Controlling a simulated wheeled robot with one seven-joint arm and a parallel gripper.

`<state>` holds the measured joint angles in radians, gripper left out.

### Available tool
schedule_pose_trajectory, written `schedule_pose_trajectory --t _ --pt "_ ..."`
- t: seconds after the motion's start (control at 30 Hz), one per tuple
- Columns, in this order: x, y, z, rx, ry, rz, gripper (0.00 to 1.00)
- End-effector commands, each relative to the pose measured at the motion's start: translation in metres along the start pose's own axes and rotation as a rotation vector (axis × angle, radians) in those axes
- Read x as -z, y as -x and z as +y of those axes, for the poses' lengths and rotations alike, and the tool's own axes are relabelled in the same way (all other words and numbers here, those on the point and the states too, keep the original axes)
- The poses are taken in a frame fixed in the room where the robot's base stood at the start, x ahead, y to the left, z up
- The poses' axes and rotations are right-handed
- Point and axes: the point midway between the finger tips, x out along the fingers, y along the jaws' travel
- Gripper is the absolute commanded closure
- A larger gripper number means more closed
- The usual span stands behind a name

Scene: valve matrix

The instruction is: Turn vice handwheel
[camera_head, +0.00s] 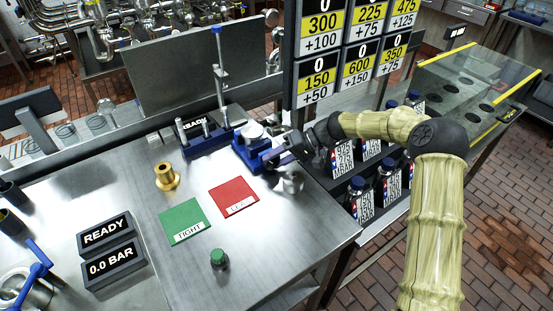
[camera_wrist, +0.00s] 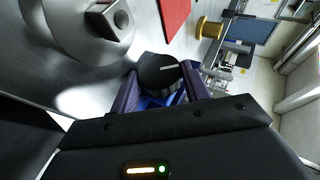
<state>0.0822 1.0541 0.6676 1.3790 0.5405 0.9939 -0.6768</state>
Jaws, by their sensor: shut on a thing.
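The blue vice (camera_head: 256,153) stands near the back right of the steel table, with a pale metal round piece (camera_head: 252,131) at its top. Its handwheel, a dark round knob with a light line across its face, shows in the wrist view (camera_wrist: 158,72). My gripper (camera_head: 284,153) reaches in from the right at the vice's right side. In the wrist view my gripper (camera_wrist: 162,88) has a finger on each side of the knob and is shut on it. The knob is mostly hidden by my gripper in the head view.
A shiny metal valve-like piece (camera_head: 290,183) stands close in front of my gripper. A red mat (camera_head: 233,197), green mat (camera_head: 185,221), brass fitting (camera_head: 167,177) and green-topped knob (camera_head: 219,259) are on the table. Dark bottles (camera_head: 359,199) stand in a rack at right.

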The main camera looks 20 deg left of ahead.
Motion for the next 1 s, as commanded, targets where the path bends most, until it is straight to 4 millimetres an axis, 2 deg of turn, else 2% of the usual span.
schedule_pose_trajectory --t 0.2,0.23,0.33,1.0 --pt "0.0024 0.0022 -0.0007 -0.001 0.000 0.008 0.77" --pt "0.0024 0.0022 -0.0007 -0.001 0.000 0.008 0.50" --pt "0.0018 0.0018 -0.0006 -0.001 0.000 0.006 0.32" --pt "-0.0026 -0.0018 0.0007 -0.029 0.008 -0.008 0.32"
